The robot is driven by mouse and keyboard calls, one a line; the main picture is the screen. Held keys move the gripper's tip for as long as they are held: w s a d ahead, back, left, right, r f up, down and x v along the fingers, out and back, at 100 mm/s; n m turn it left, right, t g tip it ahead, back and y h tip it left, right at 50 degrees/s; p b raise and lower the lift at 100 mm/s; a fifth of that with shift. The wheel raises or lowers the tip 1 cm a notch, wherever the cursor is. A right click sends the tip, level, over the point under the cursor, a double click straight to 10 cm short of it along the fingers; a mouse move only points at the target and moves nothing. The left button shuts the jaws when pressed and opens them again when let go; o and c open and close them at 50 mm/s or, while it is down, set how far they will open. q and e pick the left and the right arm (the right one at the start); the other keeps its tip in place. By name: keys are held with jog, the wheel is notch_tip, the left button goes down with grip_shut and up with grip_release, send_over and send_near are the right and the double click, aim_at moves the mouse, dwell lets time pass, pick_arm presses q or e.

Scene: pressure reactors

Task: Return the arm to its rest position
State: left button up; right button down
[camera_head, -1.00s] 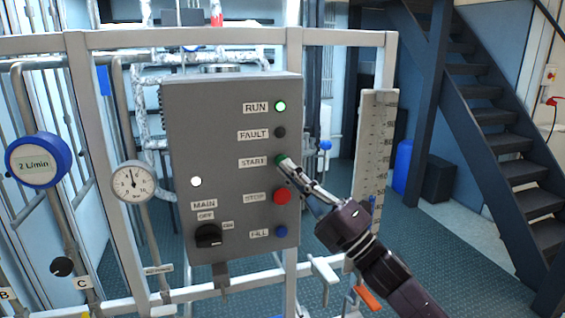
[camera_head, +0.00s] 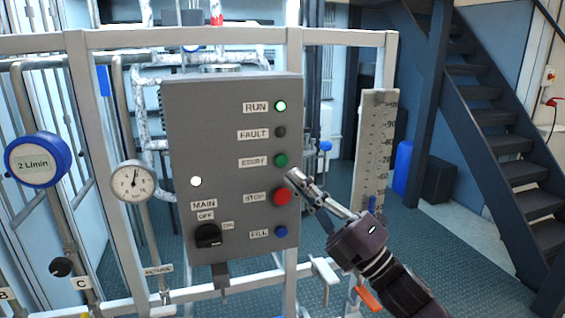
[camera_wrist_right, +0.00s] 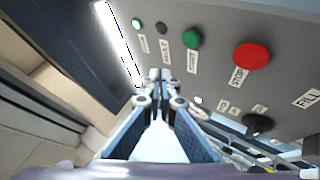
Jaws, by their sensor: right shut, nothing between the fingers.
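My right gripper (camera_head: 293,178) is shut and empty in the head view. Its fingertips are just in front of the grey control panel (camera_head: 225,120), below and right of the green START button (camera_head: 281,160) and beside the red STOP button (camera_head: 282,196). The fingertips look clear of both buttons. In the right wrist view the closed fingers (camera_wrist_right: 165,80) point toward the panel, with the green button (camera_wrist_right: 192,38) and red button (camera_wrist_right: 251,55) to their right. The green RUN lamp (camera_head: 280,106) is lit. My left gripper is not in view.
A pale frame (camera_head: 225,38) surrounds the panel. A scaled level gauge (camera_head: 375,150) stands close behind my right arm. An orange handle (camera_head: 369,299) is below it. Open floor (camera_head: 450,235) lies right, before the stairs (camera_head: 500,130).

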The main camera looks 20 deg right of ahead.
dwell(0.4)
jog(key=s+d+f+m+g+h, duration=0.15)
jog(key=f+m+h, duration=0.35)
jog(key=f, duration=0.5)
jog(key=s+d+f+m+g+h, duration=0.15)
jog(key=f+m+h, duration=0.25)
jog(key=f+m, duration=0.45)
jog(key=s+d+f+m+g+h, duration=0.1)
jog(key=d+f+m+g+h, duration=0.25)
jog(key=f, duration=0.85)
jog(key=s+a+f+m+g+h, duration=0.15)
jog(key=s+f+m+g, duration=0.3)
jog(key=s+f, duration=0.55)
jog(key=s+a+f+m+g, duration=0.25)
jog(key=s+f+g, duration=0.35)
jog(key=s, duration=0.9)
jog(key=s+f+b, duration=0.3)
jog(key=f, duration=2.9)
jog(key=s+d+f+g+b, duration=0.1)
jog(key=s+d+f+b, duration=0.1)
jog(key=s+f, duration=1.4)
jog(key=shift+s+d+f+g+b, duration=0.25)
jog(key=shift+d+f+g+b, duration=0.15)
jog(key=shift+d+f, duration=0.25)
